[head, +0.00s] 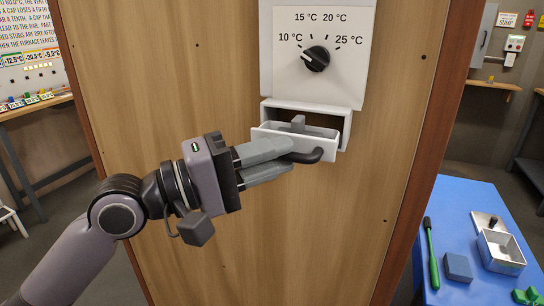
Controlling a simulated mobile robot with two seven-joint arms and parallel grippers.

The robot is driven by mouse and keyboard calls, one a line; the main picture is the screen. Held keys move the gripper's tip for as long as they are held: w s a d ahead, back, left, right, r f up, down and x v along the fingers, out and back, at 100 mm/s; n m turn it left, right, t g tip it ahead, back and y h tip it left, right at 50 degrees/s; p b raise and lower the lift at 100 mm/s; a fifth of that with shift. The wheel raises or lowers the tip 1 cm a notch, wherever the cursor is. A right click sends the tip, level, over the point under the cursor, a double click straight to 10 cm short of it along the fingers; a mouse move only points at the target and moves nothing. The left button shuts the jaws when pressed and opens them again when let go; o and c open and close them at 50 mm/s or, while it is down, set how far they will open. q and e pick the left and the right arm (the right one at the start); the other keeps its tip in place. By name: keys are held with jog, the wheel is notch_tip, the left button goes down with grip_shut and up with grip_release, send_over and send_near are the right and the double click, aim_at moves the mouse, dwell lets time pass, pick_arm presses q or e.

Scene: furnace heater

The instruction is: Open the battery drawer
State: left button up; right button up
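The battery drawer (318,150) is a white tray pulled partly out of a white housing (343,120) under the thermostat dial. Its inside shows from above, with a small grey block (298,123) standing up at the back. A dark curved handle (313,156) is on its front. My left gripper (291,155) reaches in from the left, and its two grey fingers close around the left part of the handle. The fingers hide part of the drawer's front. My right gripper is not in view.
The thermostat dial (316,58) is on a white plate above the drawer, on a wooden panel (200,90).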

pick_arm(q)
jog(key=shift+o, duration=1.2)
jog(key=b+v, duration=0.2)
jog(key=v, duration=0.5)
jog(key=shift+a, duration=0.1)
